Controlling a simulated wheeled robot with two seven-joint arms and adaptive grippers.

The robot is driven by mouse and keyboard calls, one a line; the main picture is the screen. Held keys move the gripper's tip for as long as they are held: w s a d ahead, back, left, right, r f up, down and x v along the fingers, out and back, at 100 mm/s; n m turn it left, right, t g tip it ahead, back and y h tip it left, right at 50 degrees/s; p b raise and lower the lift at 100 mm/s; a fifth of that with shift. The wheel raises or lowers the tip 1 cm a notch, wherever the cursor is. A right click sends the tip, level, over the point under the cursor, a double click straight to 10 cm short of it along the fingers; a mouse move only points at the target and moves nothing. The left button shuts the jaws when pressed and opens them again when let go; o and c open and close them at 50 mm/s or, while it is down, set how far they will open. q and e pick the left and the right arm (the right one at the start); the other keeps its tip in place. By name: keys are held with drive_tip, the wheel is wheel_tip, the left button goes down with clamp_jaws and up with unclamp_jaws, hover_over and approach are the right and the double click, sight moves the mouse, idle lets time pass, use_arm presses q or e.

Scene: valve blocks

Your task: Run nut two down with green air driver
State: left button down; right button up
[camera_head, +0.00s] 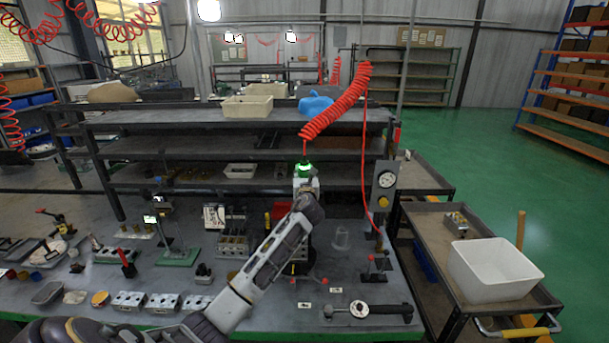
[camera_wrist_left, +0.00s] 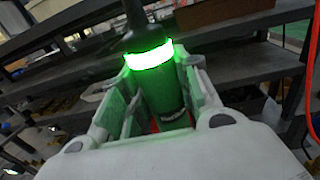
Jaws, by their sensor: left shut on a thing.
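The green air driver (camera_head: 304,171) hangs upright below a red coiled hose in the head view, its green light ring lit. My left gripper (camera_head: 306,186) is shut around its body. In the left wrist view the driver (camera_wrist_left: 158,85) stands between the gripper's fingers (camera_wrist_left: 155,110), with its glowing ring above them. The driver's lower end is hidden by the gripper and arm. Silver valve blocks (camera_head: 162,302) sit in a row at the table's front left. Another block (camera_head: 233,244) stands left of my forearm. I cannot tell which nut is nut two. My right gripper is not in view.
The red coiled hose (camera_head: 340,105) runs up and right from the driver. A gauge post (camera_head: 384,185) stands at the table's right. A torque wrench (camera_head: 366,310) lies at the front right. A white bin (camera_head: 494,268) sits on the right-hand cart.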

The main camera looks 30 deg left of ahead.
use_arm(q)
drive_tip(key=shift+f+b, duration=0.35)
drive_tip(key=shift+f, duration=1.05)
idle(1.4)
drive_tip(key=shift+r+p, duration=0.1)
drive_tip(key=shift+p, duration=0.4)
idle(0.7)
